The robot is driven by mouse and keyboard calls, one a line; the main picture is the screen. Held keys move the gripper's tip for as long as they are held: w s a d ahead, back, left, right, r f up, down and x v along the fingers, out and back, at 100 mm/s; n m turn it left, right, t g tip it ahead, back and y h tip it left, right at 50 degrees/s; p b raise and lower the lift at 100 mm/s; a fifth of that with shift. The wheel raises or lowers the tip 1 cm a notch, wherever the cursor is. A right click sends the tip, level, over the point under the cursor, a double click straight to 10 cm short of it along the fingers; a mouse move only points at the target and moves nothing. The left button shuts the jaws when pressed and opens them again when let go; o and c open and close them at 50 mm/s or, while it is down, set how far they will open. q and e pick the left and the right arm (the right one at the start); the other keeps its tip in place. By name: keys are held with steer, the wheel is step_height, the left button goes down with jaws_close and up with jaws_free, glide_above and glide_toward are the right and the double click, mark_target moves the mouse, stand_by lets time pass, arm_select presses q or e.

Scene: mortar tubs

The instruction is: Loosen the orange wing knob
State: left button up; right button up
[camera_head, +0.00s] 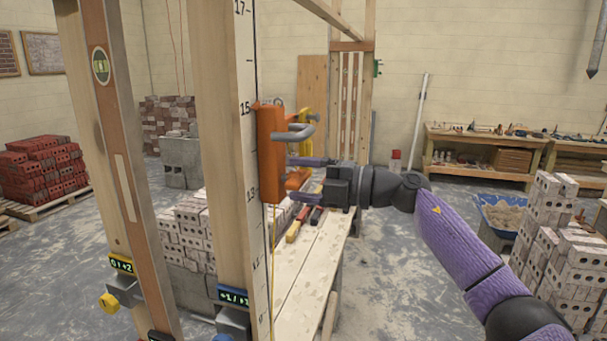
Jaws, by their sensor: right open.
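An orange bracket (269,150) sits on the upright wooden post (222,130), beside its number scale. A grey bent handle (301,132) sticks out to the right from its upper part. Below the handle, the orange wing knob (297,179) sticks out from the bracket's lower right side. My right gripper (302,180) comes in from the right with its purple fingers apart, one above and one below the knob. In the picture the knob lies between the fingertips; I cannot tell whether they touch it. My left gripper is not in view.
A wooden bench (312,265) with tools lies below my right gripper. A second slanted timber with a level vial (101,66) stands at left. White bricks (562,235) are stacked at right, near a blue tub (503,215).

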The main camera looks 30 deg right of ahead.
steer(key=shift+c, duration=0.3)
jaws_close()
steer(key=shift+n, duration=0.3)
steer(key=n+b, duration=0.1)
steer(key=n, duration=0.2)
steer(key=shift+f+n+b, duration=0.1)
steer(key=shift+n+b, duration=0.3)
steer(key=n+b, duration=0.1)
steer(key=n, duration=0.3)
steer(key=shift+b, duration=0.4)
steer(key=n+b, duration=0.2)
steer(key=n, duration=0.3)
steer(key=shift+n, duration=0.4)
steer(key=shift+n+b, duration=0.55)
steer(key=shift+n, duration=1.25)
